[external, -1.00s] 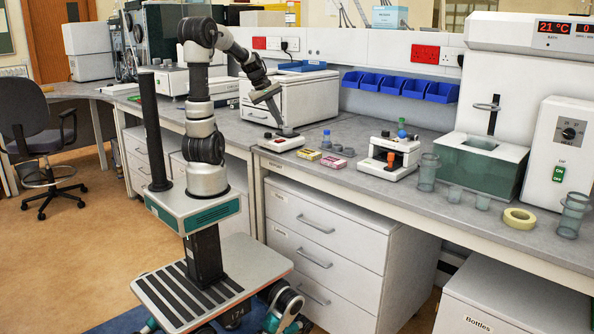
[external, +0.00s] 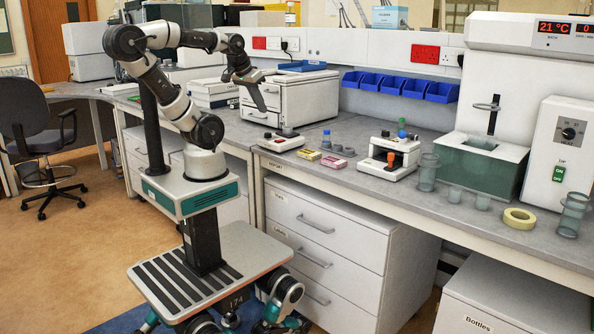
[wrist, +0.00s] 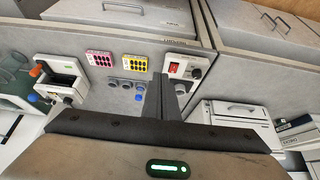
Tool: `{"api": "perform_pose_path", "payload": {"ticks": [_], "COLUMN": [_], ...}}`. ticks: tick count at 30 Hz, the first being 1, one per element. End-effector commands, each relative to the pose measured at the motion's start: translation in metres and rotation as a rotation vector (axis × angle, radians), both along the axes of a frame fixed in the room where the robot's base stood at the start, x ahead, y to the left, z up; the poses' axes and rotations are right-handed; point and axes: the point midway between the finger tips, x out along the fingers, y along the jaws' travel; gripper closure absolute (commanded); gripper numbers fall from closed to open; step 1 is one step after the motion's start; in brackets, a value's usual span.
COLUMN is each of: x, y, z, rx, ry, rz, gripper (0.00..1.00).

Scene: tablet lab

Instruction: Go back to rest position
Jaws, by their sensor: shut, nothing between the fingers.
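My gripper (external: 262,107) hangs in the air in front of the white box-shaped instrument, above and to the left of the small device with a red switch. Its fingers are together and hold nothing. In the wrist view the closed fingers (wrist: 162,88) point toward the bench top, beside the red-switch device (wrist: 182,70).
The red-switch device (external: 281,141), a yellow rack (external: 307,154), a pink rack (external: 333,162) and a small white instrument (external: 390,157) stand on the bench. A white box-shaped instrument (external: 305,98) stands behind. Clear cups and a tape roll (external: 519,218) lie right.

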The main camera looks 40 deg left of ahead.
Motion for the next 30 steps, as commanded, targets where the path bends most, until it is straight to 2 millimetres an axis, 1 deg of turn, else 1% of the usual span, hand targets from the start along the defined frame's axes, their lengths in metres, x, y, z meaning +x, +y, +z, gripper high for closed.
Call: {"api": "perform_pose_path", "payload": {"ticks": [1, 3, 6, 9, 10, 13, 30], "x": [0.000, 0.000, 0.000, 0.000, 0.000, 0.000, 0.000], "y": [0.000, 0.000, 0.000, 0.000, 0.000, 0.000, 0.000], "z": [0.034, 0.059, 0.093, 0.115, 0.120, 0.127, 0.127], "rx": [0.000, 0.000, -0.001, -0.001, -0.001, -0.001, -0.001], "ry": [0.000, 0.000, 0.000, 0.000, 0.000, 0.000, 0.000], "rz": [0.001, 0.001, 0.002, 0.002, 0.002, 0.002, 0.002], "gripper": [1.00, 1.00, 1.00, 1.00, 1.00, 1.00, 1.00]}}
